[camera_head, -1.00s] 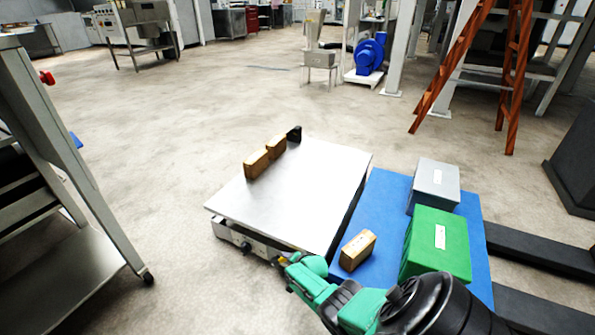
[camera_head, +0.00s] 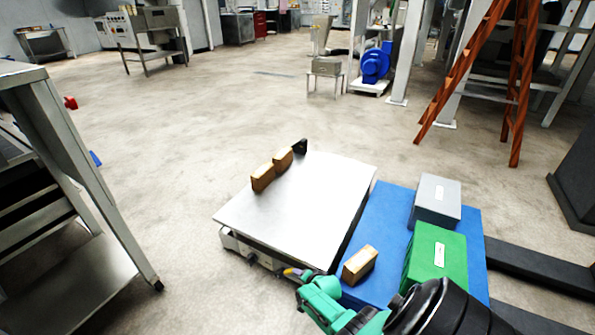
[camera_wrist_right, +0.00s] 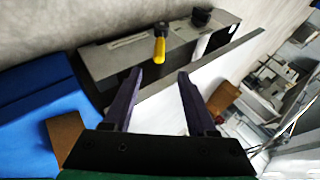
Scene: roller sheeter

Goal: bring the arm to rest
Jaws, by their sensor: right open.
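My right gripper (camera_head: 302,274) is at the front edge of the flat silver-topped machine (camera_head: 300,205), by its right front corner. In the right wrist view its two dark fingers (camera_wrist_right: 157,92) are apart with nothing between them. A yellow-handled lever (camera_wrist_right: 159,48) on the machine's dark front panel shows beyond the fingertips, apart from them. The lever's yellow end (camera_head: 289,271) also shows small beside the gripper in the head view. My right arm (camera_head: 345,315) comes in from the lower right. My left gripper is not in view.
A blue platform (camera_head: 385,220) right of the machine holds a brown block (camera_head: 360,264), a green box (camera_head: 435,258) and a grey box (camera_head: 436,200). Two brown blocks (camera_head: 263,178) and a black piece stand along the machine's left edge. A metal rack (camera_head: 80,150) stands left; the floor between is clear.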

